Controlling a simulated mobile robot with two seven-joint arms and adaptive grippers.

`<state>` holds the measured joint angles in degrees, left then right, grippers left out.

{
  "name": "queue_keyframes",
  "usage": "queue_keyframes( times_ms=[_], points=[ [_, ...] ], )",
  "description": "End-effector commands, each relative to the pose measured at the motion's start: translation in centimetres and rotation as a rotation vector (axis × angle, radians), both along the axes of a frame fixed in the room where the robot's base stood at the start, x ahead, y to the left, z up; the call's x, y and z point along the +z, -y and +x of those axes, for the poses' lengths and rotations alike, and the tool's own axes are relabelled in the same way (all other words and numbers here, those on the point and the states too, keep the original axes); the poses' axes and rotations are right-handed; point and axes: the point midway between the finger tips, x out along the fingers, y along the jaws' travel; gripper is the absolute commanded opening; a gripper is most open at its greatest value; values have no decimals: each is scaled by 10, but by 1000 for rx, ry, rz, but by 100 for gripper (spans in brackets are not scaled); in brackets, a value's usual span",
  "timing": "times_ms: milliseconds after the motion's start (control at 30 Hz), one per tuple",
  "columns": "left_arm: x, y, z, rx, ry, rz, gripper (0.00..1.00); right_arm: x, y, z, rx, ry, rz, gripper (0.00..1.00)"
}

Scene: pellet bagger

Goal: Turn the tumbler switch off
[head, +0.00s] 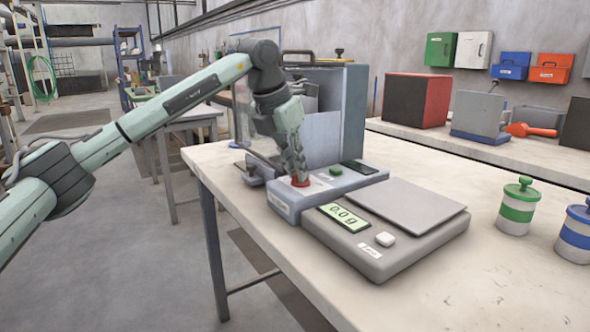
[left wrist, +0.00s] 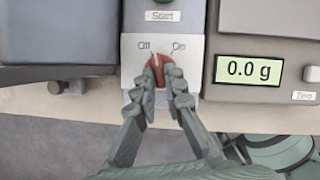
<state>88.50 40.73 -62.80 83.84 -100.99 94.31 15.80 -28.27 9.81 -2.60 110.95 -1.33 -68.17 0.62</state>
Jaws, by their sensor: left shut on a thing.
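The tumbler switch is a red knob (head: 300,182) on the sloping front of the grey-blue machine (head: 285,206). In the left wrist view the red knob (left wrist: 160,66) sits below the printed words "Off" on the left and "On" on the right. A pale mark on it seems to lean slightly to the Off side, but its exact angle is hard to tell. My left gripper (head: 298,178) reaches down onto the knob. In the left wrist view its fingers (left wrist: 164,92) are shut on the knob, one on each side, hiding its lower part. My right gripper is out of view.
A green Start button (head: 335,171) is behind the knob. A scale (head: 375,266) reading 0.0 g stands to the right, close beside the machine. Green-lidded (head: 517,208) and blue-lidded (head: 577,234) jars stand farther right. The table (head: 480,290) is clear in front.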

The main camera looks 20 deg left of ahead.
Motion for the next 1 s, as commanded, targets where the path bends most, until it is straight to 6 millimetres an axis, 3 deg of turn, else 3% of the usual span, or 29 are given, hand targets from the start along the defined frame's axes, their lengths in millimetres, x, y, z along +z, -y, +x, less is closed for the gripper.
queue_keyframes(
  times_ms=[400, 1000],
  points=[
    [0, 4, -1, 243, 0, 0, 0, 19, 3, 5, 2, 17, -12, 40],
    [0, 4, -1, 301, -1, 0, 0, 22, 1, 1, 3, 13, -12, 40]
  ],
)
